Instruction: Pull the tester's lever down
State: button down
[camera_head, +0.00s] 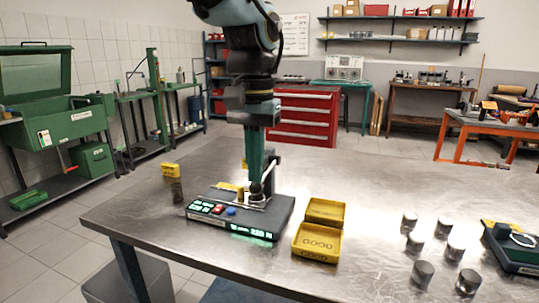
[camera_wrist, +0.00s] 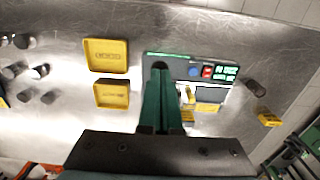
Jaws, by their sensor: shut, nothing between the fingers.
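The tester (camera_head: 275,222) is a low dark box near the front edge of the steel table, with a lit green display, a red and a blue button. In the wrist view the tester (camera_wrist: 177,61) shows in the middle. A dark upright post stands at its back right, partly behind my gripper. My gripper (camera_head: 256,178) points straight down over the tester, fingers shut and empty. In the wrist view my gripper (camera_wrist: 158,78) ends at a dark round knob. The knob looks like the lever's end, but the fingers hide most of it, and I cannot tell whether they touch.
Two yellow trays (camera_head: 317,256) lie right of the tester. A small dark cylinder (camera_head: 177,193) and a yellow box (camera_head: 170,170) stand to its left. Several metal pistons (camera_head: 423,274) and another dark device (camera_head: 512,258) are at the right. The table behind the trays is clear.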

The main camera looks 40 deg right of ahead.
notch_tip(320, 180, up, 9)
jog(key=p, duration=0.8)
jog(key=shift+w+d, duration=0.15)
jog(key=shift+d, duration=0.1)
jog(key=shift+w, duration=0.1)
jog(key=w+a+f+n, duration=0.2)
jog(key=w+a+f, duration=0.2)
jog(key=w+a, duration=0.3)
jog(key=w+a+f+n, duration=0.3)
jog(key=w+a+f, duration=0.15)
jog(key=a, duration=0.45)
jog(key=a+f+n, duration=0.2)
jog(key=a+f, duration=0.1)
jog(key=a, duration=0.6)
jog(key=w+a+f+n+t, duration=0.1)
jog(key=a+f+n, duration=0.2)
jog(key=a, duration=0.7)
jog(key=shift+t, duration=0.3)
